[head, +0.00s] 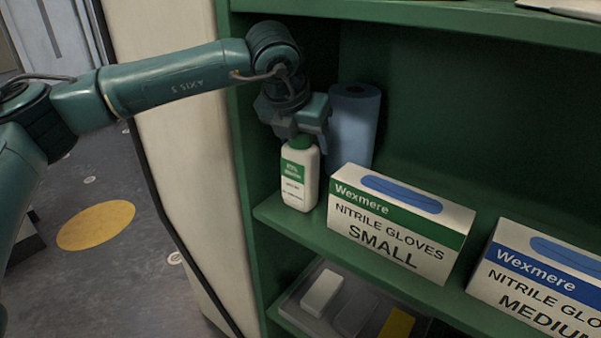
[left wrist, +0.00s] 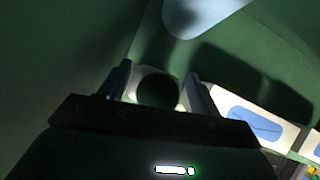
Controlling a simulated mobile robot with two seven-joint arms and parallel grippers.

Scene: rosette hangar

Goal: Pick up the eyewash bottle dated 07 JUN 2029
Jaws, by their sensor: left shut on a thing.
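A white eyewash bottle (head: 299,180) with a green cap and a green-and-white label stands upright at the left end of the green shelf. The print on its label is too small to read, so its date cannot be told. My left gripper (head: 302,132) comes down from above and is shut on the bottle at its cap. In the left wrist view the dark round cap (left wrist: 158,88) sits between the two fingers of the left gripper (left wrist: 160,90). My right gripper is not in view.
A blue roll (head: 353,125) stands close behind the bottle. A small-size glove box (head: 395,225) stands just right of it, and a medium-size glove box (head: 545,275) farther right. The green shelf (head: 275,215) has a side wall close on the left. A tray (head: 292,300) lies below.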

